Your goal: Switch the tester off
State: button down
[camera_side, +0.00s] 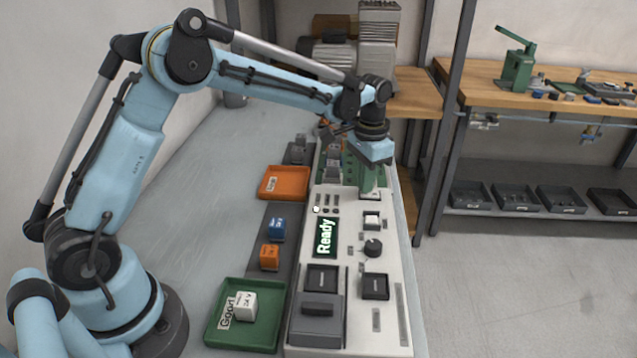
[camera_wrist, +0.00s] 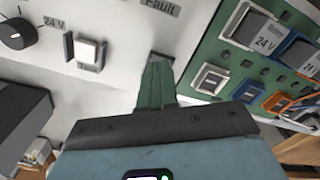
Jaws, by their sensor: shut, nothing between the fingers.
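The tester (camera_side: 345,342) is a long pale panel, and its display (camera_side: 325,237) is lit with "Ready". My gripper (camera_side: 370,192) points down over the tester's far part, with its green fingers shut and empty. In the wrist view its fingertips (camera_wrist: 160,58) are at a small dark-edged part of the panel, mostly hidden by them; I cannot tell whether they touch it. A white push button (camera_side: 371,221) is nearer the camera, also seen in the wrist view (camera_wrist: 88,50).
A green tray (camera_side: 214,327) marked "Good" holds a white 24 V block (camera_side: 245,306). An orange tray (camera_side: 265,190) looks empty. Blue (camera_side: 277,230) and orange (camera_side: 269,257) blocks sit on a dark strip. A green board (camera_wrist: 225,60) with several blocks adjoins the panel.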

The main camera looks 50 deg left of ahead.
jog(key=shift+f, duration=0.35)
jog(key=shift+r, duration=3.55)
jog(key=s+r+n+t, duration=0.2)
jog(key=s+r+t, duration=0.3)
jog(key=s, duration=0.6)
jog(key=s+f+n+t, duration=0.1)
jog(key=s+f+t, duration=0.1)
jog(key=s, duration=0.7)
jog(key=shift+s+a+f, duration=0.15)
jog(key=shift+a+f, duration=0.25)
jog(key=shift+f, duration=0.25)
